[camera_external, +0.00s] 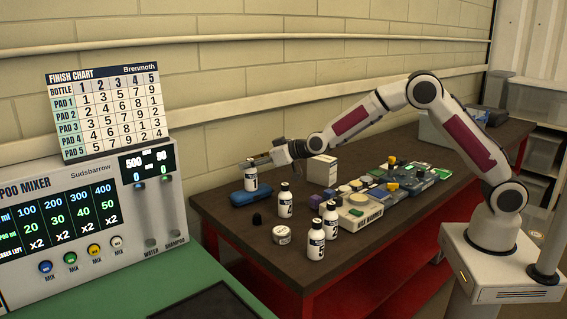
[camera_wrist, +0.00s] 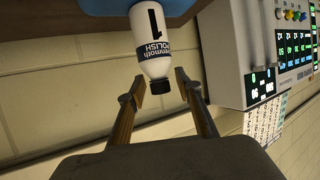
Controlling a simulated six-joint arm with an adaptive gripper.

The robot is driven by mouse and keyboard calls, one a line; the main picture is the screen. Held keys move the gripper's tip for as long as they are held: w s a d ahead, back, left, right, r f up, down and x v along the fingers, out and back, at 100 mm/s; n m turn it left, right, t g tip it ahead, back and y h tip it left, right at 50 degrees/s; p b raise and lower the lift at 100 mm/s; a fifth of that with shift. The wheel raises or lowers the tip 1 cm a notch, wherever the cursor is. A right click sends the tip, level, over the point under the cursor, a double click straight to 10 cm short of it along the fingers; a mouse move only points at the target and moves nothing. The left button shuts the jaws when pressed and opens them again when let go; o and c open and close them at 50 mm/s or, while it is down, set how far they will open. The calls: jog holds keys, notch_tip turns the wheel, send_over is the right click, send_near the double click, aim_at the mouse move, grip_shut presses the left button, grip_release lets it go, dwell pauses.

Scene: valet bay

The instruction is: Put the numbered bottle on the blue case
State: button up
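My gripper (camera_external: 257,164) is at the bottle's top. In the wrist view its two fingers (camera_wrist: 161,82) are spread on either side of the cap, with a visible gap at each side, so it is open. Other numbered bottles stand nearby: bottle 2 (camera_external: 286,204) and bottle 5 (camera_external: 316,244).
Another bottle (camera_external: 331,220), a small jar (camera_external: 282,236) and a black piece (camera_external: 257,219) stand on the brown bench (camera_external: 232,228). A white box (camera_external: 322,170) and several small devices (camera_external: 405,180) crowd the middle. The mixer (camera_external: 75,235) stands at left.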

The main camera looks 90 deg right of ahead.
jog(key=shift+r, duration=0.15)
jog(key=shift+r, duration=0.1)
jog(key=shift+s+a+r, duration=0.15)
jog(key=shift+s+r, duration=0.05)
jog(key=shift+s, duration=0.3)
jog(key=v, duration=1)
jog(key=shift+s, duration=0.35)
jog(key=shift+a+r, duration=0.1)
dwell(0.4)
